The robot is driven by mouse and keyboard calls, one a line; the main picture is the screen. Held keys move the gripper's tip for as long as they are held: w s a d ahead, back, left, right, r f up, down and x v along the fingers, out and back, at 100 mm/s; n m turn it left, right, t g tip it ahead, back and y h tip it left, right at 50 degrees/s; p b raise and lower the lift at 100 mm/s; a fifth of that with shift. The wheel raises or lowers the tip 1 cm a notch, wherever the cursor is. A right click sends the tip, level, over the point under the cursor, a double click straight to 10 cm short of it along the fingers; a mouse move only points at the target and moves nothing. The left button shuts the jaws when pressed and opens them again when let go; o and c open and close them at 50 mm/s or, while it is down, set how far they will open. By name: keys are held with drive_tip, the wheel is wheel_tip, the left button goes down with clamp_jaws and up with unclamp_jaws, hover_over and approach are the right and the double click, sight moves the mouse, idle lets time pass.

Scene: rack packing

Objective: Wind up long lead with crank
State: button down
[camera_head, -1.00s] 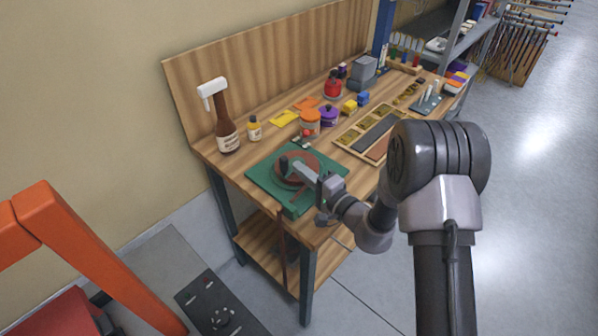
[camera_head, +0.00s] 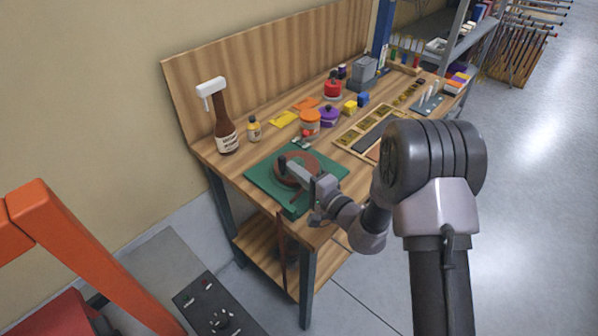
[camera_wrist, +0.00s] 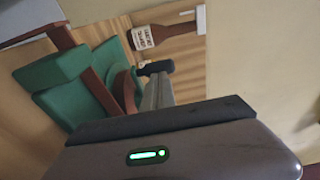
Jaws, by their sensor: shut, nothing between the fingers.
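A green base (camera_head: 262,178) with a round brown reel (camera_head: 308,163) sits at the table's near left corner. A long brown lead (camera_head: 282,250) hangs from it over the front edge; it also shows in the wrist view (camera_wrist: 92,80). My gripper (camera_head: 289,164) is shut and reaches low over the reel from the right. In the wrist view its grey fingers (camera_wrist: 158,92) end at a black knob-like piece (camera_wrist: 155,67). I cannot tell whether this piece is the crank's handle or the fingertips. The crank arm is mostly hidden by my gripper.
A brown spray bottle (camera_head: 224,125) and small yellow-labelled bottle (camera_head: 254,128) stand behind the base. An orange-lidded jar (camera_head: 310,122), purple pot (camera_head: 328,115) and compartment tray (camera_head: 345,141) are farther right. A wooden back panel (camera_head: 270,65) bounds the table.

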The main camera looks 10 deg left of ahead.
sight(282, 168)
drive_tip(key=shift+a+f+b, duration=0.1)
drive_tip(key=shift+a+b, duration=0.9)
drive_tip(key=shift+b, duration=0.1)
drive_tip(key=shift+a+b, duration=0.5)
drive_tip(key=shift+a, duration=0.2)
drive_tip(key=shift+w, duration=0.1)
